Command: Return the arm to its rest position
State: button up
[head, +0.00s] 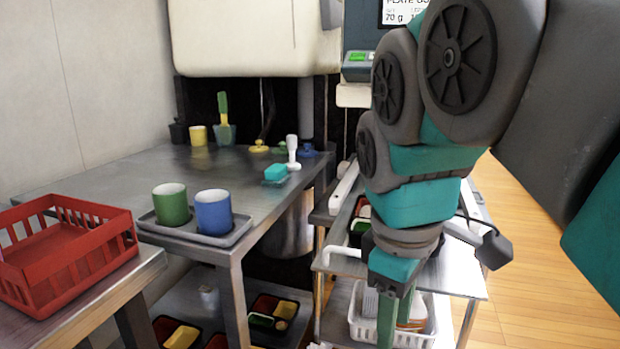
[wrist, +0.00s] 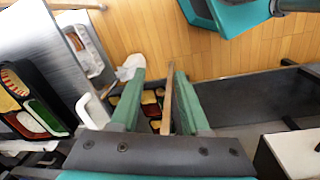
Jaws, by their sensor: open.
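My arm reaches down on the right side of the head view. My gripper (head: 388,318) hangs at its lower end, in front of a white basket (head: 425,335) on the cart. In the wrist view my gripper (wrist: 155,85) shows two green fingers apart with nothing held between them. Beyond the fingers, lower down, lie bento trays (wrist: 150,110) with coloured food, partly hidden by the fingers.
A metal cart (head: 455,275) stands below my arm. The steel table (head: 110,185) on the left bears a tray (head: 160,231) with a green cup (head: 171,205) and a blue cup (head: 213,212). A red crate (head: 70,265) stands front left. Wooden floor (head: 525,270) is clear at right.

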jog(key=s+d+f+m+g, duration=0.1)
jog(key=s+f+m, duration=0.4)
jog(key=f, duration=0.6)
jog(key=s+d+f+m+g, duration=0.1)
jog(key=s+d+f+m, duration=0.3)
jog(key=f, duration=0.6)
jog(key=s+m, duration=0.1)
jog(key=s, duration=0.1)
jog(key=shift+s+f+g+y, duration=0.3)
jog(key=shift+s+f+g, duration=0.05)
jog(key=shift+s+g, duration=0.05)
